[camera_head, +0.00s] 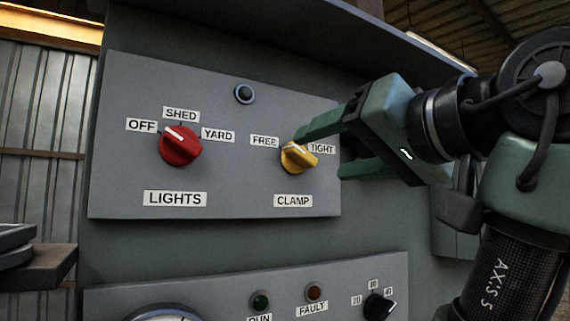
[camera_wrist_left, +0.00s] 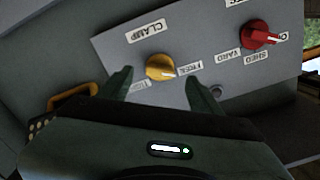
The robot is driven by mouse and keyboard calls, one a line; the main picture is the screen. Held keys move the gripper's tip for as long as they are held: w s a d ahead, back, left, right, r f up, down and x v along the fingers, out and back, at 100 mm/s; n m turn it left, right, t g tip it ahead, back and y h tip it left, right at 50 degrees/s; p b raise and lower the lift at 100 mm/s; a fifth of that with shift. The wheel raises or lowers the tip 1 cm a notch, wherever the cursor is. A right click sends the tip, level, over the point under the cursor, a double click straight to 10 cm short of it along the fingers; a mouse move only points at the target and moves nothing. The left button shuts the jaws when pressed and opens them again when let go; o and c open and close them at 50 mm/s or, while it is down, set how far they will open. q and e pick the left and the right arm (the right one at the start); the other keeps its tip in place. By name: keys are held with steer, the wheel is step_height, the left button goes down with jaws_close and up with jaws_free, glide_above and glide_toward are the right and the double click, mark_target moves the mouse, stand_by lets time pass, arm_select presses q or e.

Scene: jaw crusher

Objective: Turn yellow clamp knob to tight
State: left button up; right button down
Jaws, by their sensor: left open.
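The yellow clamp knob (camera_head: 297,158) sits on a grey panel, between the labels FREE (camera_head: 265,141) and TIGHT (camera_head: 321,149). Its white mark points up and left, on the FREE side. My left gripper (camera_head: 322,154) reaches in from the right of the head view, its two green fingers apart and nothing between them. The upper fingertip is close to the knob; I cannot tell if it touches. In the left wrist view the knob (camera_wrist_left: 160,67) lies between and just beyond the fingertips of the gripper (camera_wrist_left: 157,77). My right gripper is not in view.
A red LIGHTS knob (camera_head: 179,146) is to the left on the same panel (camera_head: 120,190), with a small dark round fitting (camera_head: 244,94) above. A lower panel has green (camera_head: 260,301) and reddish (camera_head: 313,292) lamps and a black knob (camera_head: 379,306). A hood overhangs the top.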

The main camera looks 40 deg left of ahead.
mark_target(306, 156)
arm_select(q)
steer(key=shift+w+a+r+p, duration=0.4)
steer(key=shift+a+r+p, duration=0.15)
steer(key=shift+p, duration=0.45)
steer(key=x, duration=0.3)
steer(key=shift+w+a+f+p, duration=0.1)
steer(key=shift+a+f+p, duration=0.2)
steer(key=shift+w+a, duration=0.1)
steer(key=shift+a, duration=0.25)
steer(key=shift+d, duration=0.45)
steer(key=c, duration=1.4)
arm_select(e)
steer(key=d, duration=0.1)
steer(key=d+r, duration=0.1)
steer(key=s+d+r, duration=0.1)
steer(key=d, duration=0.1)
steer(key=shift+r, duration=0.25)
